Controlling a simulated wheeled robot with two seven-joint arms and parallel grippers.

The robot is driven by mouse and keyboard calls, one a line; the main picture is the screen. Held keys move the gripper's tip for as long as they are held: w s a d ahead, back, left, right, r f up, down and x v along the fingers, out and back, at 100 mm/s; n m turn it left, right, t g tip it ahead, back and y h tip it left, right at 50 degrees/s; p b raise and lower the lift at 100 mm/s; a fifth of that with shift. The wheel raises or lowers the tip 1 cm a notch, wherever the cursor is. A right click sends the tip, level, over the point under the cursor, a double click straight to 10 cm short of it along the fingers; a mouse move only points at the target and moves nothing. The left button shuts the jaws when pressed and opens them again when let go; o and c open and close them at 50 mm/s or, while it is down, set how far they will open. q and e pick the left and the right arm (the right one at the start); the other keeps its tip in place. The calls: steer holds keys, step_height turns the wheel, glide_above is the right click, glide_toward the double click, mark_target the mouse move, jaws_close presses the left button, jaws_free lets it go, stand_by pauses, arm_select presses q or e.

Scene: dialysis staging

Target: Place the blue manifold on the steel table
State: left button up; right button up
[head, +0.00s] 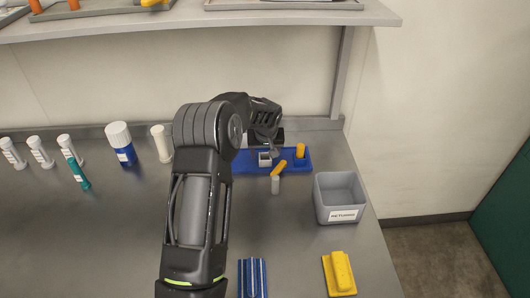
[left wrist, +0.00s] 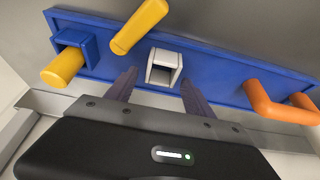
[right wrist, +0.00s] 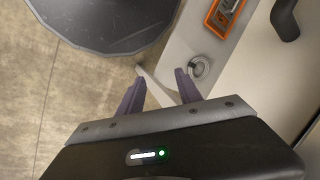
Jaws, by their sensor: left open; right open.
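A long blue board with fittings, which looks like the blue manifold (head: 240,161), lies at the back of the steel table (head: 125,235). The left wrist view shows the blue board (left wrist: 222,81) close up, with a white square socket (left wrist: 164,67), yellow plugs and orange hooked pieces. My left gripper (head: 268,143) is over the board, its arm hiding part of it. In its wrist view the left gripper (left wrist: 160,84) is open, with fingers spread near the white socket and nothing between them. My right gripper (right wrist: 160,84) is open and empty, away from the table.
A grey labelled bin (head: 340,198) stands right of the board. A yellow block (head: 340,274) and a blue striped piece (head: 252,279) lie in front. Bottles (head: 122,143) stand at left; a shelf (head: 300,19) hangs above.

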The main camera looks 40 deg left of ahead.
arm_select(q)
steer(key=p+v, duration=0.3)
steer(key=v, duration=0.9)
steer(key=shift+p, duration=0.35)
steer(key=shift+d+f, duration=0.1)
